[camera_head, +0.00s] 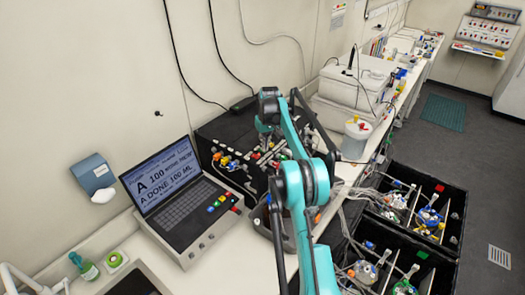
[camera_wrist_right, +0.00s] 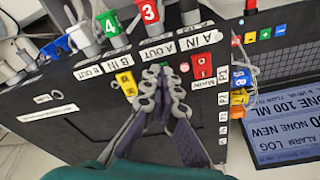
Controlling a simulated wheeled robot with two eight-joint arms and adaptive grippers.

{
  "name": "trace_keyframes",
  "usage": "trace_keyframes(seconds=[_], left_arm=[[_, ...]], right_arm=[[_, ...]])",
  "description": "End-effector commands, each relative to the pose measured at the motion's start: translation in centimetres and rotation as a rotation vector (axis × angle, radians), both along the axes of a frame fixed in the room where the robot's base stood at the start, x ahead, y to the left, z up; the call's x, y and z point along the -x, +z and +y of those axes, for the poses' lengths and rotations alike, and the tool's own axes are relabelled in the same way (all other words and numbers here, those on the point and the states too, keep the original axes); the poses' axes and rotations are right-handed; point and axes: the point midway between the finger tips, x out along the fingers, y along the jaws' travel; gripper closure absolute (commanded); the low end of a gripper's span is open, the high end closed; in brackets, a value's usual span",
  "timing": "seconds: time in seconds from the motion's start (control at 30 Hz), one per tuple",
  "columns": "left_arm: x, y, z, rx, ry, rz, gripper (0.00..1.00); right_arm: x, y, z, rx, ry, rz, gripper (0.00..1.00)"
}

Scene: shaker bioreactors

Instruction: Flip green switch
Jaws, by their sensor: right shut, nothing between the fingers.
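A black box (camera_head: 232,135) stands behind the laptop, with a row of coloured tabs and fittings on its top edge. Which green part is the switch, I cannot tell. My left gripper is not in view.
The laptop (camera_head: 180,208) stands left of the box, with coloured keys including green. White containers (camera_head: 355,85) stand behind on the bench. Black crates (camera_head: 450,215) with flasks and tubing lie at right. Grey cables run close around the box top in the wrist view.

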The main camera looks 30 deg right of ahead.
Motion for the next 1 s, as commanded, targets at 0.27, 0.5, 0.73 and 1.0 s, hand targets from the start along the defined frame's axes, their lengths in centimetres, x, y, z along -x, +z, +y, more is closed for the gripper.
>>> trace_keyframes(seconds=[0.27, 0.5, 0.73, 1.0], left_arm=[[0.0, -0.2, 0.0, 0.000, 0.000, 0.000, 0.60], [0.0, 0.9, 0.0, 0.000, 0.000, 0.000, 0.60], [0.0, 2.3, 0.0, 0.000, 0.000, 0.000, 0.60], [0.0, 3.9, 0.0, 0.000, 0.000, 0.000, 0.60]], right_arm=[[0.0, -0.3, 0.0, 0.000, 0.000, 0.000, 1.00], [0.0, 1.1, 0.0, 0.000, 0.000, 0.000, 1.00], [0.0, 3.1, 0.0, 0.000, 0.000, 0.000, 1.00], [0.0, 5.4, 0.0, 0.000, 0.000, 0.000, 1.00]])
